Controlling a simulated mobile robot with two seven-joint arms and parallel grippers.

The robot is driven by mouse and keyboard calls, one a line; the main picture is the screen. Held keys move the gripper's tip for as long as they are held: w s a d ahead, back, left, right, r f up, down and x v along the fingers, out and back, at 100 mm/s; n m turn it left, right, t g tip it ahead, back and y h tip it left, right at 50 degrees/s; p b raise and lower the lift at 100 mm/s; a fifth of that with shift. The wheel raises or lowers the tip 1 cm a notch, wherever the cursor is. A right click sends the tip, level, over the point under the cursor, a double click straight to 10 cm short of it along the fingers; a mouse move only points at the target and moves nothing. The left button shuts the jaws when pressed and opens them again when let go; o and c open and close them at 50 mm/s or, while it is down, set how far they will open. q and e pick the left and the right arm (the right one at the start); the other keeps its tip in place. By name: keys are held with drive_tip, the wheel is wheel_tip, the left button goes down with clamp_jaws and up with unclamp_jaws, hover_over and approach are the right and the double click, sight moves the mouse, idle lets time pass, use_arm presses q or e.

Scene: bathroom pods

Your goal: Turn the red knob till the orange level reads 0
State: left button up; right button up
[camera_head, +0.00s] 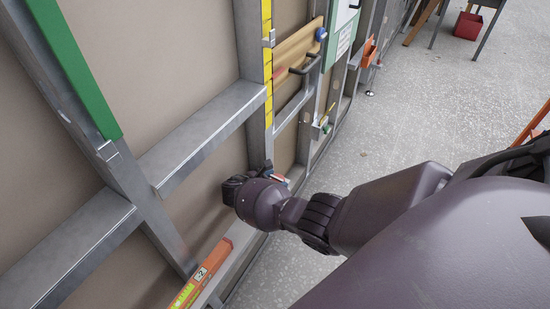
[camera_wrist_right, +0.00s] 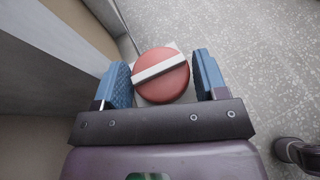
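The red knob (camera_wrist_right: 160,75) is round, with a white bar across its face that tilts up to the right. It sits on a pale square plate. In the right wrist view my right gripper (camera_wrist_right: 162,80) has its two blue fingers on either side of the knob. The fingers are spread, with a narrow gap at the right; I cannot tell whether the left one touches. In the head view my right gripper (camera_head: 280,178) is at the low frame and mostly hides the knob. The orange level (camera_head: 213,262) lies on the lower rail; its small white label seems to show a 2. My left gripper is out of view.
A metal-framed wall (camera_head: 200,135) with tan panels runs along the left. It carries a yellow measuring strip (camera_head: 267,60), a wooden board (camera_head: 297,48) and a grey handle (camera_head: 306,64). Speckled floor (camera_head: 430,110) is open to the right. A red bin (camera_head: 467,26) stands far back.

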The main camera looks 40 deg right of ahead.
drive_tip(key=shift+o, duration=1.4)
drive_tip(key=shift+s+a+f, duration=0.1)
drive_tip(key=shift+s+f, duration=0.15)
drive_tip(key=shift+f, duration=0.25)
drive_tip(key=shift+s+a+f, duration=0.1)
drive_tip(key=shift+s+f, duration=0.1)
drive_tip(key=shift+f, duration=0.25)
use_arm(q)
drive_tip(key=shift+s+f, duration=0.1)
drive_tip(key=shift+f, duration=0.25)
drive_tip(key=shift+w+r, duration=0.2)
use_arm(e)
drive_tip(key=shift+w+d+r, duration=0.1)
drive_tip(key=shift+w+r, duration=0.2)
